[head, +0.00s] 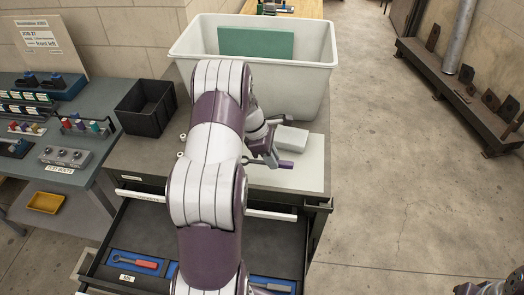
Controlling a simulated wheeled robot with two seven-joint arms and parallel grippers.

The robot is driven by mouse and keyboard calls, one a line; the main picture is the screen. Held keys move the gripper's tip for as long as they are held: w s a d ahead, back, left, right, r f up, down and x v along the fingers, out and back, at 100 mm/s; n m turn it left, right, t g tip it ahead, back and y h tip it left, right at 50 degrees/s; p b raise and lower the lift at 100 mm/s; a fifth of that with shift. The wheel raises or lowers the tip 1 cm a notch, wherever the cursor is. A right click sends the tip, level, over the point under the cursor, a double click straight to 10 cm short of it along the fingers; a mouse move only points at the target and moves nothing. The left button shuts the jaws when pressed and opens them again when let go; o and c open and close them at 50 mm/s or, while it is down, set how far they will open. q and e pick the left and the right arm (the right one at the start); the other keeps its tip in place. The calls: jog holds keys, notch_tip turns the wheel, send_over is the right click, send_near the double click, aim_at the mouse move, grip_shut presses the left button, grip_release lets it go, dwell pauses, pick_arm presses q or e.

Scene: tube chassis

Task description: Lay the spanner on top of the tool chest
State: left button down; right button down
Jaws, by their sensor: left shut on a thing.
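The tool chest (150,158) stands in the middle of the head view with a dark grey top and an open top drawer. My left gripper (268,158) is over the right part of the chest top, shut on the spanner. The spanner (287,164) shows a purple handle end and a grey end to the left of the fingers. It lies about level above a pale mat (307,178); I cannot tell whether it touches. My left arm hides part of the chest top. A dark and grey part at the bottom right corner looks like my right gripper (488,288), mostly cut off.
A white bin (310,80) holding a green block stands at the back of the chest. A black box (146,107) is at its left, a light grey block (291,138) beside the gripper. The open drawer (140,235) holds a red-handled tool. A bench stands left.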

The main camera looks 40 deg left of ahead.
aim_at(271, 173)
pick_arm(q)
jog(key=a+f, duration=0.1)
jog(key=a, duration=0.1)
jog(key=shift+w+a+f, duration=0.3)
jog(key=shift+w+f, duration=0.05)
notch_tip(271, 173, down, 4)
jog(key=shift+s+d+r+p, duration=0.15)
jog(key=shift+r+p, duration=0.1)
jog(key=shift+p, duration=0.7)
jog(key=shift+f, duration=0.3)
jog(key=c, duration=1.2)
grip_release()
jog(key=shift+c, duration=0.2)
jog(key=shift+o, duration=1.1)
jog(key=shift+r, duration=0.1)
